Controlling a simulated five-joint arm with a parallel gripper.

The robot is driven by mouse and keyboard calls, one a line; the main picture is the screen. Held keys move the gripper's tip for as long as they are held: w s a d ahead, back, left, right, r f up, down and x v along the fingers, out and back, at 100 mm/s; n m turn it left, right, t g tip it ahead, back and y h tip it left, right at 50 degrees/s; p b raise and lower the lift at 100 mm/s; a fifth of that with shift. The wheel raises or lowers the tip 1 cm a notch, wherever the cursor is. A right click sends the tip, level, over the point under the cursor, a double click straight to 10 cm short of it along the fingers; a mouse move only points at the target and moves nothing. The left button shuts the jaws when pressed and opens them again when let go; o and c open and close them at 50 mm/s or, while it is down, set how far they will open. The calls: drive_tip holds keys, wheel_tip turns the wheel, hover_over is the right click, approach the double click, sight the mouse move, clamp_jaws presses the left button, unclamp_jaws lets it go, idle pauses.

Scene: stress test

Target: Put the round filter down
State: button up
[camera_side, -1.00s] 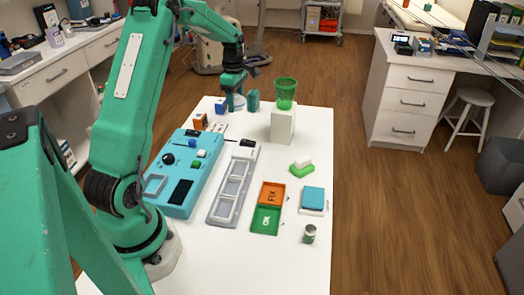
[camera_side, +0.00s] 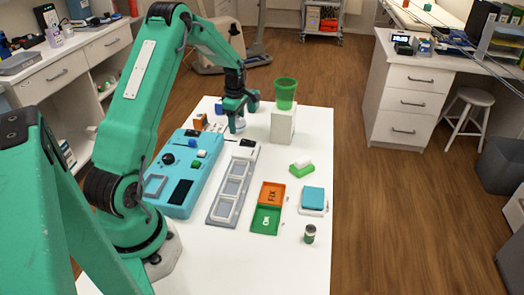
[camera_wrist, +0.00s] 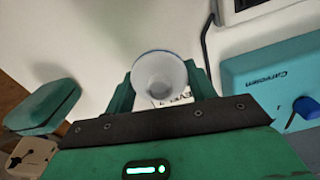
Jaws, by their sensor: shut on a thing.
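The round filter (camera_wrist: 158,76) is a white cup-like piece with a thin blue rim, held between the two green fingers of my gripper (camera_wrist: 160,85) in the wrist view. My gripper is shut on it. In the side view my gripper (camera_side: 238,105) points down over the far part of the white table, and the filter (camera_side: 238,124) shows as a small pale shape below it. A printed label (camera_wrist: 172,101) on the table shows partly behind the filter in the wrist view. I cannot tell whether the filter touches the table.
A blue device (camera_side: 178,200) and a grey tray with square frames (camera_side: 217,212) lie nearer the camera. A white block (camera_side: 283,127) bearing a green bin (camera_side: 285,95) stands right of my gripper. Orange and green FIX and OK trays (camera_side: 267,218) lie in front.

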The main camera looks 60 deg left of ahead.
sight(237, 117)
drive_tip(key=shift+f, duration=0.3)
drive_tip(key=shift+f, duration=0.15)
drive_tip(key=o, duration=1)
wheel_tip(237, 117, up, 12)
drive_tip(key=shift+r, duration=0.15)
drive_tip(key=shift+d+r, duration=0.1)
idle(0.5)
